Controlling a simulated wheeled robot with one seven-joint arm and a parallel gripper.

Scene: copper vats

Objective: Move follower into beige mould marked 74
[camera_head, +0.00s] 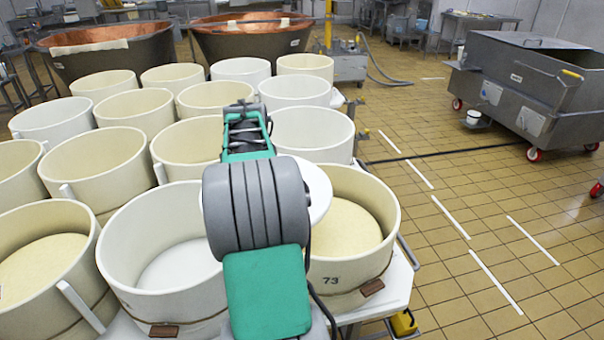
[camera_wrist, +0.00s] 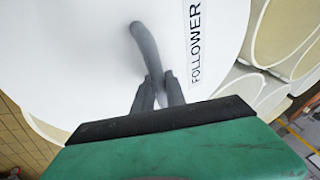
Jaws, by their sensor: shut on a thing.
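The follower is a white disc with a dark curved handle and a printed "FOLLOWER" label; it fills much of the wrist view (camera_wrist: 90,60). My gripper (camera_wrist: 158,85) is shut on the handle. In the head view only the right part of the follower (camera_head: 318,190) shows beside my arm, overlapping the mould marked 73 in the picture. My arm hides the gripper there. The number 74 is not readable on any mould. The beige mould marked 73 (camera_head: 350,278) stands at the front right with a yellowish surface inside.
Rows of round beige and white moulds crowd the table. A front mould (camera_head: 130,290) left of my arm has a white surface inside. Copper vats (camera_head: 110,58) stand behind. A grey wheeled cart (camera_head: 530,90) stands at right; the tiled floor between is mostly clear.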

